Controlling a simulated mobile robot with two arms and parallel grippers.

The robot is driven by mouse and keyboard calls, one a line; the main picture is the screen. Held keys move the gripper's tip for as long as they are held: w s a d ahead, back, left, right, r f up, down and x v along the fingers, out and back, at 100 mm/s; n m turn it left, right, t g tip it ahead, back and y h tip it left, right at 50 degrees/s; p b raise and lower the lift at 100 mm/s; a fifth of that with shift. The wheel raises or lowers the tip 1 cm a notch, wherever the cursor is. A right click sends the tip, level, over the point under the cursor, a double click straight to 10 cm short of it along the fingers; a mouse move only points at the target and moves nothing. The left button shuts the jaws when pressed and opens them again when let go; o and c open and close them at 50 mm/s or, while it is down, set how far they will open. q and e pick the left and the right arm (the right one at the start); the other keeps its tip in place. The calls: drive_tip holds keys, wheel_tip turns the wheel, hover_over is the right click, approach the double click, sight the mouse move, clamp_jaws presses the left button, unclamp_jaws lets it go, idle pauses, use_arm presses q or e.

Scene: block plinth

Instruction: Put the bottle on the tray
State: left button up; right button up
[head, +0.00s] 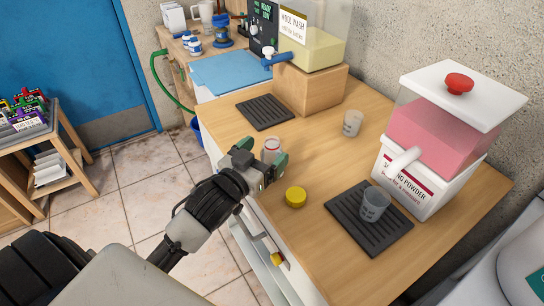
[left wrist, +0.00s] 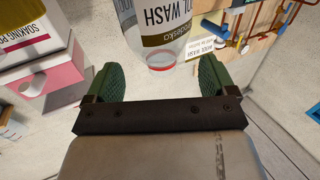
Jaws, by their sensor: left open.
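A clear bottle (head: 271,147) with a pale label and a red ring stands near the counter's left edge. In the left wrist view the bottle (left wrist: 168,30) shows its "WOOL WASH" label and red ring. My left gripper (head: 262,158) is open, its green fingertips at the bottle. In the left wrist view the fingers (left wrist: 158,78) lie to either side of the bottle's near end; contact cannot be told. A dark ribbed tray (head: 258,113) lies empty below the blue tap. Another dark ribbed tray (head: 390,240) holds a clear cup (head: 374,204). My right gripper is out of view.
A yellow cap (head: 295,197) lies on the counter, right of the gripper. Another cup (head: 352,123) stands behind. A wool wash dispenser on a wooden block (head: 310,90) and a soaking powder dispenser (head: 420,175) stand along the wall. A blue mat (head: 232,72) lies farther back.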

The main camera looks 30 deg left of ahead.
sight(268, 148)
use_arm(q)
drive_tip(key=w, duration=0.3)
drive_tip(key=shift+w+d, duration=0.1)
drive_tip(key=shift+c, duration=0.3)
drive_tip(key=c, duration=1)
drive_tip(key=shift+r, duration=0.15)
